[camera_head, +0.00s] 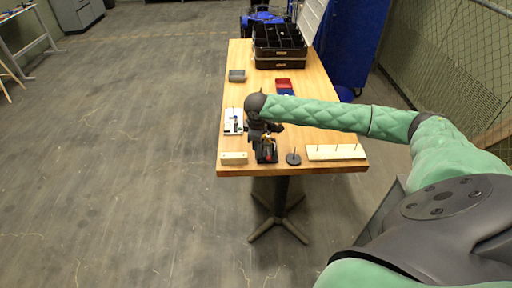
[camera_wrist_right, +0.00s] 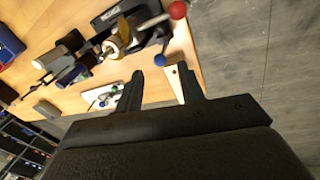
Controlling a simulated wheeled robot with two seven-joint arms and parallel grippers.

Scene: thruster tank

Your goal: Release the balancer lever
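The balancer (camera_head: 267,154) is a small dark device with a brass-coloured part, near the table's front edge in the head view. In the right wrist view the balancer (camera_wrist_right: 113,45) is at the upper left, with a red ball knob (camera_wrist_right: 177,10) and a blue ball (camera_wrist_right: 159,60). I cannot tell for sure which part is the lever. My right gripper (camera_wrist_right: 160,72) is open and empty, its fingers apart, beside the device with the blue ball near its fingertips. In the head view my right wrist partly hides the device. My left gripper is not in view.
On the wooden table (camera_head: 311,110) stand a white plate with pegs (camera_head: 233,128), a pale block (camera_head: 233,158), a dark disc with a peg (camera_head: 293,159) and a pegged board (camera_head: 336,153). Black crates (camera_head: 279,58) stand at the back.

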